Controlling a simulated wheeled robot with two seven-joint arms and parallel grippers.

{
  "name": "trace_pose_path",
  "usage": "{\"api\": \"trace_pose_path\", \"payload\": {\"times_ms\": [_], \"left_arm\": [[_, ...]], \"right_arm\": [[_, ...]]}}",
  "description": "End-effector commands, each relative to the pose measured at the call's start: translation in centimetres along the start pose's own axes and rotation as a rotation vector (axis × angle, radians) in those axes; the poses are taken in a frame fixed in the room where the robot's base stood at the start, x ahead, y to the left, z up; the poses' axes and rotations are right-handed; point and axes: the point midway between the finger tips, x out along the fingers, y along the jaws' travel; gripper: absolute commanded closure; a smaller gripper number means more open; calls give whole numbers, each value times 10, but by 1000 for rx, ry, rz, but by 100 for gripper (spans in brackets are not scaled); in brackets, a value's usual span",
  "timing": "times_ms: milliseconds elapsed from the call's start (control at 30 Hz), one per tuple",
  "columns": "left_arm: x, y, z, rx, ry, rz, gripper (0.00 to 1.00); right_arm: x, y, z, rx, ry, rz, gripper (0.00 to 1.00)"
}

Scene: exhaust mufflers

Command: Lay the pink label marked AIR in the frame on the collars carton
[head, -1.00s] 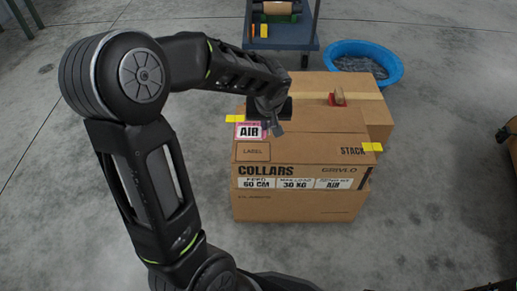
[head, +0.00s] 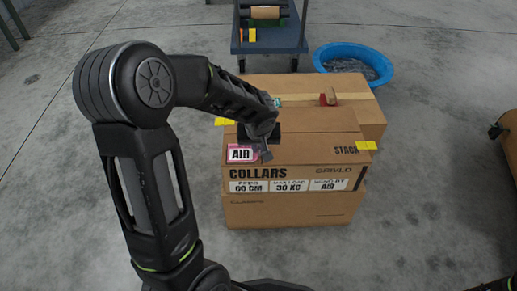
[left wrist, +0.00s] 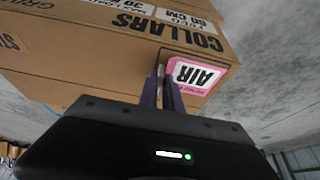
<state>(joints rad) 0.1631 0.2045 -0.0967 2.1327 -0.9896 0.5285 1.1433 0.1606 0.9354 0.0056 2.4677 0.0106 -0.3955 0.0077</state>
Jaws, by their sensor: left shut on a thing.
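The pink-bordered label marked AIR (head: 241,153) is over the near left part of the top of the collars carton (head: 310,152). My left gripper (head: 264,153) is shut on the label's edge. In the left wrist view the label (left wrist: 196,74) extends from the fingers (left wrist: 170,92), with a thin dark line of the printed frame (left wrist: 218,57) along its side. The label covers most of the frame in the head view. I cannot tell whether it lies flat or is just above the cardboard. My right gripper is not in view.
The collars carton stands on a lower carton (head: 290,212). Another carton (head: 365,108) is behind, with a small red-brown object (head: 328,97) on top. Yellow tabs (head: 366,146) mark the sides. A blue tub (head: 353,62) and a cart (head: 270,45) stand farther back.

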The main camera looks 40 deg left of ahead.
Motion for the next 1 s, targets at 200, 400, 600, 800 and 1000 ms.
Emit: {"api": "trace_pose_path", "payload": {"times_ms": [200, 400, 600, 800, 1000], "left_arm": [[0, 0, 0, 0, 1, 0, 100], [4, 0, 1, 0, 1, 0, 100], [2, 0, 1, 1, 1, 0, 76], [2, 0, 1, 1, 1, 0, 69], [0, 0, 0, 1, 1, 0, 69]], "right_arm": [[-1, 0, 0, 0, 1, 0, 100], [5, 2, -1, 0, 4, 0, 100], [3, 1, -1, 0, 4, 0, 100], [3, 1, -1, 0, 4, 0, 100], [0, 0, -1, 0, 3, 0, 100]]}}
